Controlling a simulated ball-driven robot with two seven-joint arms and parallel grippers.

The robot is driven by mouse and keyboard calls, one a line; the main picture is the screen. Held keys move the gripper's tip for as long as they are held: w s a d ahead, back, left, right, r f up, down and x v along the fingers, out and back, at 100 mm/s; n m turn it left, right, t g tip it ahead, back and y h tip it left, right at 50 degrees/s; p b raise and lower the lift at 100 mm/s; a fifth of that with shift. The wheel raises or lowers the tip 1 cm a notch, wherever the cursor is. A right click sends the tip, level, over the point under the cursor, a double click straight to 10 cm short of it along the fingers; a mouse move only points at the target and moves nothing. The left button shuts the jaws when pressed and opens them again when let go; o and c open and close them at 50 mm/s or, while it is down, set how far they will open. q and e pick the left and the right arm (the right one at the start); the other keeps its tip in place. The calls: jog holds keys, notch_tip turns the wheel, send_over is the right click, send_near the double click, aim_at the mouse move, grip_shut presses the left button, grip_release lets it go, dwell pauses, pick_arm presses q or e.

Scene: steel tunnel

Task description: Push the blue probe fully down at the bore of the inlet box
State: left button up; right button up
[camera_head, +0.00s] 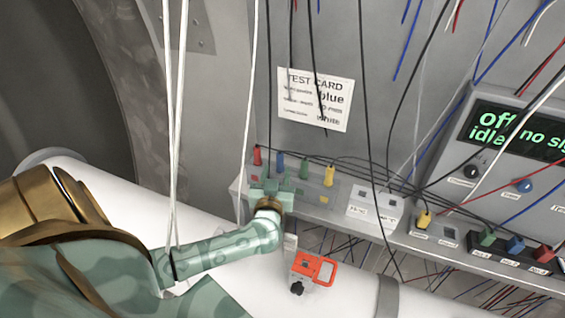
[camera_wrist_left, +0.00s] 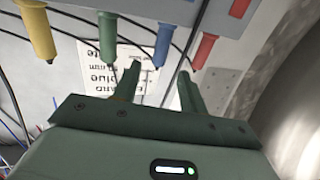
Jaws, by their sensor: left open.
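The blue probe (camera_head: 280,161) stands in a row of coloured probes on a grey ledge at the pipe. It also shows in the left wrist view (camera_wrist_left: 163,38), its tip towards the gap between my fingers. My left gripper (camera_head: 278,188) is at the front of this row, in front of the blue and green probes. In the left wrist view its two fingers (camera_wrist_left: 160,69) are apart with nothing gripped between them. A second blue plug (camera_head: 515,245) sits at the far right. I cannot tell which box is the inlet box, and no bore is clear. My right gripper is not in view.
Red (camera_head: 257,156), green (camera_head: 303,170) and yellow (camera_head: 329,177) probes stand beside the blue one. Many cables hang in front. A test card (camera_head: 315,99) is on the wall. A meter display (camera_head: 510,128) reads "off", "idle". An orange-red clamp (camera_head: 313,268) sits below the ledge.

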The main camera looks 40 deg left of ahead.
aim_at(280, 168)
pick_arm(q)
jog(key=f, duration=0.1)
jog(key=f+b, duration=0.1)
jog(key=f, duration=0.1)
jog(key=shift+w+a, duration=0.25)
jog(key=shift+w, duration=0.15)
jog(key=shift+w+a+f+b, duration=0.15)
jog(key=shift+w+b, duration=0.15)
jog(key=shift+b, duration=0.15)
jog(key=b+x, duration=0.4)
jog(key=x, duration=0.1)
jog(key=shift+w+a, duration=0.3)
jog(key=shift+w, duration=0.1)
jog(key=shift+r, duration=0.2)
jog(key=shift+c, duration=0.5)
grip_shut()
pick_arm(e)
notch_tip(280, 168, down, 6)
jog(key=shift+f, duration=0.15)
